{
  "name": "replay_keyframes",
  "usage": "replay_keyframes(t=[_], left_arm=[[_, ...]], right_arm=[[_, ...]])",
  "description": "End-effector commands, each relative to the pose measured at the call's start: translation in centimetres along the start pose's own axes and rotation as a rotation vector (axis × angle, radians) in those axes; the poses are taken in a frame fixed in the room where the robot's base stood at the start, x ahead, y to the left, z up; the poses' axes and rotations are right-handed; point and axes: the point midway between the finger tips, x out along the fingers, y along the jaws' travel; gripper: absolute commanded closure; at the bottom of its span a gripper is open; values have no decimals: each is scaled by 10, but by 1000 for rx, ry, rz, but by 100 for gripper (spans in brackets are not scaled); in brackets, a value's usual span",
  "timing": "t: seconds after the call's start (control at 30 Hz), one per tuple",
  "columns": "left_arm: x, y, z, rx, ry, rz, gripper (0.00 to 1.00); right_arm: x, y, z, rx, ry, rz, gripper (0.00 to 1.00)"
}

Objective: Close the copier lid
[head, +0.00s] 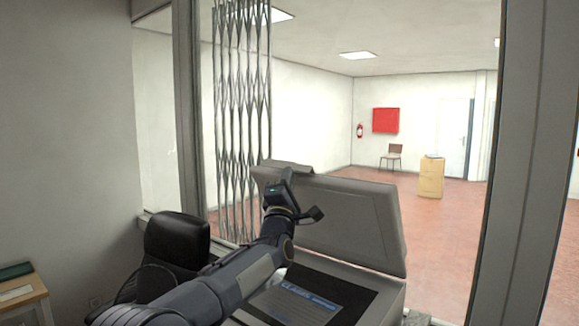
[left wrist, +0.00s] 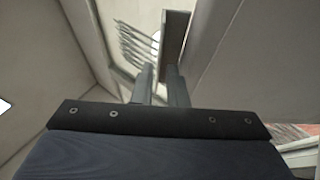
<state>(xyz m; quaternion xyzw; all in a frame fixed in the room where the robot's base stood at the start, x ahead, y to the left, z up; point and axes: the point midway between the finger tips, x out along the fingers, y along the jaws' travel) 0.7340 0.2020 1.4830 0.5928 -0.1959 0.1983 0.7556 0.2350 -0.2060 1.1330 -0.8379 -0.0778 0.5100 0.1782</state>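The copier lid (head: 345,225) is a grey panel, raised and tilted back above the copier. The copier (head: 385,305) below has a dark glass with a blue-marked sheet (head: 300,297) on it. My left gripper (head: 288,174) is at the upper left part of the lid, in front of it as seen from the head. In the left wrist view its two fingers (left wrist: 161,88) stand apart, with the edge of a grey slab just beyond them. I cannot tell whether they touch it. My right gripper is not in view.
A black office chair (head: 176,245) stands left of the copier, and a wooden desk (head: 22,298) is at the far left. A folding metal grille (head: 241,110) and a window post (head: 530,150) frame the opening. The room beyond has open floor.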

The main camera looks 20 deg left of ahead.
Motion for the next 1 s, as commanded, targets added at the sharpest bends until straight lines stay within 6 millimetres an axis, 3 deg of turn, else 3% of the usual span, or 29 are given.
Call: replay_keyframes(t=[0.13,0.4,0.53,1.0], left_arm=[[13,1,0,0,0,0,87],[14,0,0,0,0,0,87],[14,0,0,0,0,0,100],[14,0,0,0,0,-1,100]], right_arm=[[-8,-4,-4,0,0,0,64],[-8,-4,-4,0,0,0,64],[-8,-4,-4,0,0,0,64],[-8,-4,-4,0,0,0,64]])
